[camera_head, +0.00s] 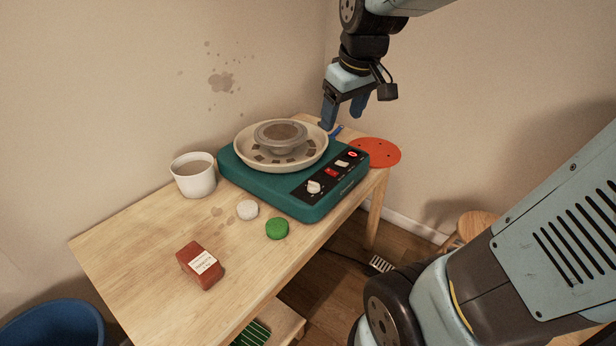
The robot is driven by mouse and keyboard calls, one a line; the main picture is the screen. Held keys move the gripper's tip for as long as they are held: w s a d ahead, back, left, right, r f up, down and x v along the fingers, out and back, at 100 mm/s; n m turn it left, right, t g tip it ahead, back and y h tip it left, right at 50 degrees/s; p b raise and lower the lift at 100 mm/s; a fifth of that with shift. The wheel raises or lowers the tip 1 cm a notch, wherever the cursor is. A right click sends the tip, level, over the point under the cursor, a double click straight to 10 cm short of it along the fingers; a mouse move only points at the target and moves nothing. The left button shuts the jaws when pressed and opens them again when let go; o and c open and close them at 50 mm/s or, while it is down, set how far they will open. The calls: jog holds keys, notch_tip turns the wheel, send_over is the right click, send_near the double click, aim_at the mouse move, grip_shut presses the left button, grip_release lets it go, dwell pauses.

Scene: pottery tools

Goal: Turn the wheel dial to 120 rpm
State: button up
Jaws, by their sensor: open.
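A teal pottery wheel (266,190) sits on a wooden table, with a cream splash pan (245,143) and a grey-brown wheel head on top. Its black control panel faces right and carries a white dial (314,187), red and white switches, and a small red light. The dial's scale marks are too small to read, so its setting cannot be told. My gripper (343,122) hangs above the wheel's back right side, pointing down, with its blue fingers apart and nothing between them. It is above and behind the dial, clear of it.
A white bucket (193,179) stands left of the wheel. A white round piece (247,210), a green round piece (277,229) and a red-brown labelled block (200,266) lie in front. A red-orange disc (375,152) lies at the table's right end. My arm fills the right side.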

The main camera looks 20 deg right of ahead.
jog(key=w+f+n+g, duration=0.2)
jog(key=w+f+n, duration=0.2)
jog(key=w+f, duration=0.45)
jog(key=n+g, duration=0.2)
jog(key=n, duration=0.2)
send_near(314, 183)
notch_tip(314, 183, down, 9)
jog(key=shift+a+f, duration=0.15)
jog(key=shift+f, duration=0.1)
jog(key=c, duration=1)
